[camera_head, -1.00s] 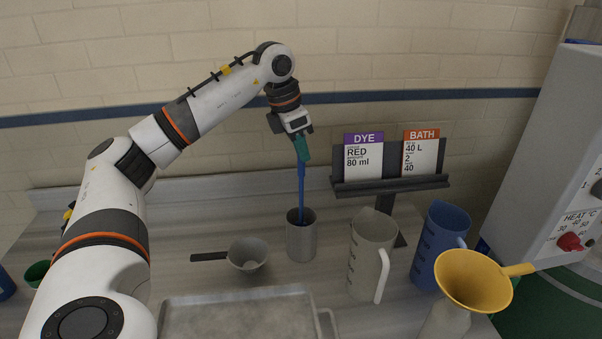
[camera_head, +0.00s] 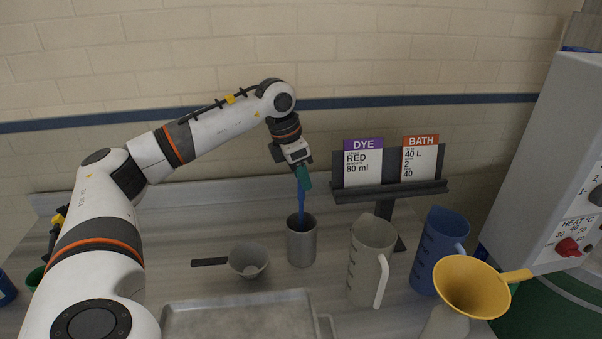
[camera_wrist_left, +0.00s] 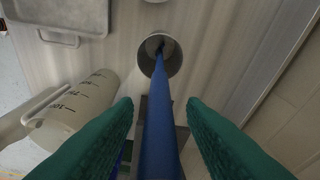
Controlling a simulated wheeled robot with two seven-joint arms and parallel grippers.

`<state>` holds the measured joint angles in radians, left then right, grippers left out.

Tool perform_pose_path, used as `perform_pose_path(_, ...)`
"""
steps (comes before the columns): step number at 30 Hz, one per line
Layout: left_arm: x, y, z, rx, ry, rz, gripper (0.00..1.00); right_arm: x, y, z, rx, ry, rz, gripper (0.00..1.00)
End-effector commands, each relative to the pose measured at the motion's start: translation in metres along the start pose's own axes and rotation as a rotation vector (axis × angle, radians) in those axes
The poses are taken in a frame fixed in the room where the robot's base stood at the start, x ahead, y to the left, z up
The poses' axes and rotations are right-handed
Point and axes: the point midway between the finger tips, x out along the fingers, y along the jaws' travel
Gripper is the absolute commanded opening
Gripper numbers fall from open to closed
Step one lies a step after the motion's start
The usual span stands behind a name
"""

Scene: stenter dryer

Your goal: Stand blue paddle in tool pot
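The blue paddle (camera_head: 301,207) stands nearly upright, its lower end inside the grey tool pot (camera_head: 301,246) and hidden by the pot's wall. My left gripper (camera_head: 304,184) is above the pot, around the upper part of the paddle. In the left wrist view, its green fingers (camera_wrist_left: 160,104) are apart, with the blue shaft (camera_wrist_left: 160,130) between them and a gap visible on each side. The shaft runs into the round mouth of the pot (camera_wrist_left: 173,68) there. My right gripper is not in view.
A grey dipper (camera_head: 248,262) and metal tray (camera_head: 240,318) lie left and front. A pale jug (camera_head: 368,262), blue jug (camera_head: 437,250) and yellow funnel (camera_head: 470,290) stand to the right. A card stand (camera_head: 390,190) rises behind, near the gripper.

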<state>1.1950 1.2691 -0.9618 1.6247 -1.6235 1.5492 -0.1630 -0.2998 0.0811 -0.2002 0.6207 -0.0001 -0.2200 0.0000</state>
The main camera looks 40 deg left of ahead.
Motion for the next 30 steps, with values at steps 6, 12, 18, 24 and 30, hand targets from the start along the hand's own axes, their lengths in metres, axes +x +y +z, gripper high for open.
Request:
perform_pose_path(6, -0.001, 0.0, -0.001, 0.0, 0.0, 0.0, 0.37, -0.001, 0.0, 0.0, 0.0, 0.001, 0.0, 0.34)
perform_pose_path(12, -0.018, 0.0, -0.002, 0.0, 0.005, -0.001, 0.37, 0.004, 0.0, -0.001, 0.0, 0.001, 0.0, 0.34)
perform_pose_path(18, -0.061, -0.001, -0.002, 0.0, 0.007, -0.002, 0.37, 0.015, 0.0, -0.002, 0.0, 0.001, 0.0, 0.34)
perform_pose_path(24, -0.101, 0.0, -0.002, 0.0, 0.005, 0.0, 0.37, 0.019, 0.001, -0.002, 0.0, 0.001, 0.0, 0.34)
perform_pose_path(30, -0.121, 0.0, -0.002, 0.0, 0.002, 0.0, 0.37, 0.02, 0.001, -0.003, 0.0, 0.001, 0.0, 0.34)
